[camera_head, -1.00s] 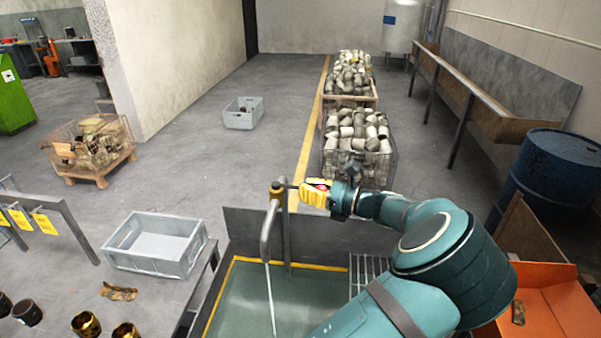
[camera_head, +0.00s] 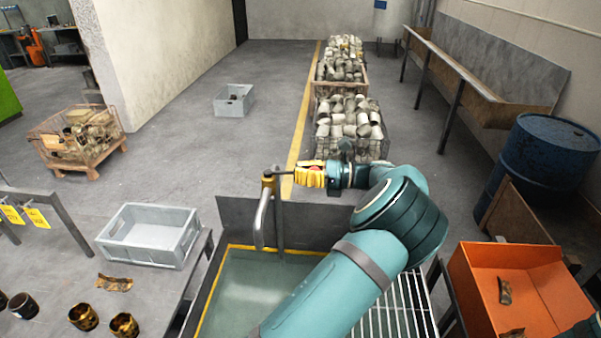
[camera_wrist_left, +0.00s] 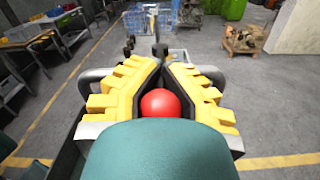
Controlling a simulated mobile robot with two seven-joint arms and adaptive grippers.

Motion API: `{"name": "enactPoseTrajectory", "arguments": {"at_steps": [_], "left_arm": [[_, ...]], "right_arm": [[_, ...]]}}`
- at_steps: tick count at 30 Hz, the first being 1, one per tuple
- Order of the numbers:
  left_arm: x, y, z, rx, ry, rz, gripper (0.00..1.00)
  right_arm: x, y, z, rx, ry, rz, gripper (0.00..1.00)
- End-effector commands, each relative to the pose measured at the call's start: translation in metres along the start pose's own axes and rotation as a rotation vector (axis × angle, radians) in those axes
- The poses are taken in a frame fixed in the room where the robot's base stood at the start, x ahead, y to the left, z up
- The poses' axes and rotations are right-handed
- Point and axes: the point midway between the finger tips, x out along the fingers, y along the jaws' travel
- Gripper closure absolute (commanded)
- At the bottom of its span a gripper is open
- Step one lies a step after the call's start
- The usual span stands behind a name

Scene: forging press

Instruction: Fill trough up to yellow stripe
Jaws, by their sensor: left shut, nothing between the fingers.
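The trough (camera_head: 232,212) has a grey back wall, a yellow stripe (camera_head: 215,285) along its inside, and greenish water (camera_head: 240,285). The water surface lies close to the stripe; my arm covers part of the trough. A tap (camera_head: 262,215) with a brass top and grey spout stands at the back wall. No stream shows below the spout. A dark lever (camera_head: 283,173) runs right from the tap to my left gripper (camera_head: 300,174). The gripper's yellow fingers (camera_wrist_left: 160,75) are shut; a red ball (camera_wrist_left: 160,103) shows between their bases in the wrist view. My right gripper is out of view.
A grey crate (camera_head: 190,240) stands left of the trough, near several dark gold rings (camera_head: 84,317). A metal grate (camera_head: 395,310) and an orange tray (camera_head: 470,285) are at right. Bins of metal pieces (camera_head: 350,125) stand behind the tap, and a blue barrel (camera_head: 545,165) at right.

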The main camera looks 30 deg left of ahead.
Motion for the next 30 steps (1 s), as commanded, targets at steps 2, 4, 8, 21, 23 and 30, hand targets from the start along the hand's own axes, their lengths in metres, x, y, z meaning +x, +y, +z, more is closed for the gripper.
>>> {"name": "enactPoseTrajectory", "arguments": {"at_steps": [2, 4, 8, 21, 23, 30], "left_arm": [[0.001, -0.001, 0.009, -0.013, -0.010, -0.004, 1.00], [0.001, -0.001, 0.009, -0.013, -0.010, -0.004, 0.77], [0.000, -0.001, 0.006, -0.009, -0.008, -0.004, 0.61], [-0.020, -0.001, 0.003, -0.005, -0.007, -0.007, 0.61], [-0.031, -0.001, 0.003, -0.005, -0.006, -0.007, 0.61], [-0.081, -0.002, 0.003, -0.008, -0.008, -0.007, 0.61]], "right_arm": [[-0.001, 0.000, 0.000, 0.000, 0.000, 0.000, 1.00], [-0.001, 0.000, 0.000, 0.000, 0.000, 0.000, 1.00], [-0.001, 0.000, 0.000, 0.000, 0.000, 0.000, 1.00], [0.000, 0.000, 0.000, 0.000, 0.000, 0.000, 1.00], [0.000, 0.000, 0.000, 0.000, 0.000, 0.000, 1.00], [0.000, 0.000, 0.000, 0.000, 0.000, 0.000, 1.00]]}}
